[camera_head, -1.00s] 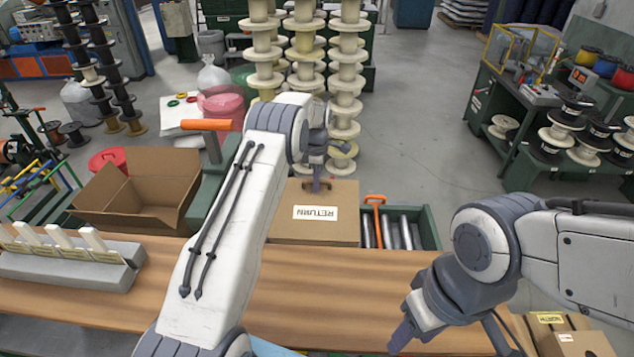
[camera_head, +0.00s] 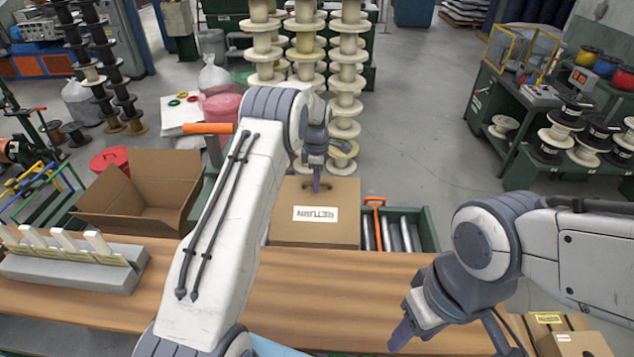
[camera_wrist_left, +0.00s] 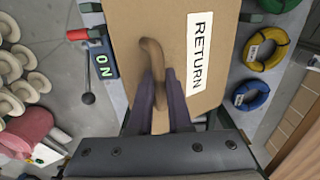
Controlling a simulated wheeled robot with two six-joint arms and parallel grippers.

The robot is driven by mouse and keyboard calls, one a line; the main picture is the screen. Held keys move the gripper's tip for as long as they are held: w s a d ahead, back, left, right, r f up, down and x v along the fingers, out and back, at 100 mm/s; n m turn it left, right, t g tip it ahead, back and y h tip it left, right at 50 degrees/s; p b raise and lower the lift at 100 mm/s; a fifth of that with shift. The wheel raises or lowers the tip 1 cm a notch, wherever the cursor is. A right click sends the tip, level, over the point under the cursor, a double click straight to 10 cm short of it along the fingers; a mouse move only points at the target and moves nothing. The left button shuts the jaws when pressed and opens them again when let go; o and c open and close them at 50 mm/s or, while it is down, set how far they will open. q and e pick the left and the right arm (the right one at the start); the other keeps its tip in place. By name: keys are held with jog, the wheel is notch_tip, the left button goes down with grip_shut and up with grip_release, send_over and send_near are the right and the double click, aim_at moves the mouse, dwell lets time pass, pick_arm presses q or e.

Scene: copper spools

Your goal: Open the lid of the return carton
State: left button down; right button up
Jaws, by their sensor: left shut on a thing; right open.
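The return carton (camera_head: 315,235) is a brown box with a white RETURN label (camera_head: 315,214) on its top, beyond the table's far edge. Its lid (camera_head: 287,200) looks shut and flat. My left gripper (camera_head: 317,188) points down at the far part of the lid, shut on the brown lid handle (camera_head: 327,184). In the left wrist view, the curved handle (camera_wrist_left: 150,50) shows at the fingertips, beside the label (camera_wrist_left: 198,52); the fingers hide part of it. My right gripper (camera_head: 402,338) is low over the table's right part, open and apart from the carton.
An open empty carton (camera_head: 143,205) stands left of the return carton. A green crate of rollers with an orange handle (camera_head: 376,203) is close on its right. A grey holder (camera_head: 70,270) sits on the table's left. The wooden table (camera_head: 310,290) is mostly bare in the middle.

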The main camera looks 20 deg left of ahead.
pick_arm(q)
jog(key=shift+s+d+r+p, duration=0.15)
jog(key=shift+s+r+p, duration=0.05)
jog(key=shift+s+r, duration=0.25)
jog(key=shift+s+d+r+p, duration=0.2)
jog(key=shift+s+r, duration=0.15)
jog(key=shift+s, duration=0.2)
grip_release()
jog(key=shift+a, duration=0.1)
jog(key=shift+w, duration=0.1)
jog(key=shift+r, duration=0.1)
jog(key=shift+r+p, duration=0.4)
jog(key=shift+r, duration=0.15)
jog(key=r+p, duration=0.1)
jog(key=s+r, duration=0.1)
jog(key=r, duration=0.1)
jog(key=s+r+p, duration=0.1)
jog(key=r, duration=0.1)
jog(key=shift+d+p, duration=0.3)
jog(key=shift+p, duration=0.05)
